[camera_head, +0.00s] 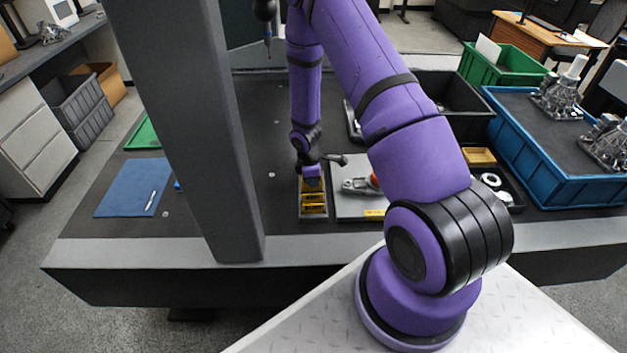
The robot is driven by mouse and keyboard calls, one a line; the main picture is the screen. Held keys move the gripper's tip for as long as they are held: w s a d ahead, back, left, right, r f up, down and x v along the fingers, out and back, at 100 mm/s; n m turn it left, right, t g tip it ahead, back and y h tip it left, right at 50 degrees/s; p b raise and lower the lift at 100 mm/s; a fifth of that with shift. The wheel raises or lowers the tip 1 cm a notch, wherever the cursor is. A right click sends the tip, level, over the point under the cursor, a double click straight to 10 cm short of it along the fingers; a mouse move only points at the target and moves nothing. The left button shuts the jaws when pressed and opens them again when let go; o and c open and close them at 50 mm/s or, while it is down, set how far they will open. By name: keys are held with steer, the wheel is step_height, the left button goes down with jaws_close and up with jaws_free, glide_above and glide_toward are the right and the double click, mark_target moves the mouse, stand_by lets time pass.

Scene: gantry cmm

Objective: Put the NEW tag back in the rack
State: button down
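The rack (313,216) is a small narrow grey holder near the front edge of the dark table, with yellow tags (314,203) standing in it. The lettering on the tags is too small to read, so I cannot tell which one is the NEW tag. My gripper (312,182) points down at the far end of the rack, close above or touching it. Its fingers are tiny and partly hidden, and whether they hold a tag cannot be seen.
A light plate (350,205) with a metal part and a yellow label lies right of the rack. A blue mat (125,200) lies at the left. A grey column (235,235) stands in front. Blue (555,199), black (465,92) and green (505,67) bins stand at the right.

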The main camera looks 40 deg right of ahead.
steer(key=shift+f, duration=1.15)
stand_by(0.4)
steer(key=c, duration=1)
jaws_free()
steer(key=shift+r, duration=3.5)
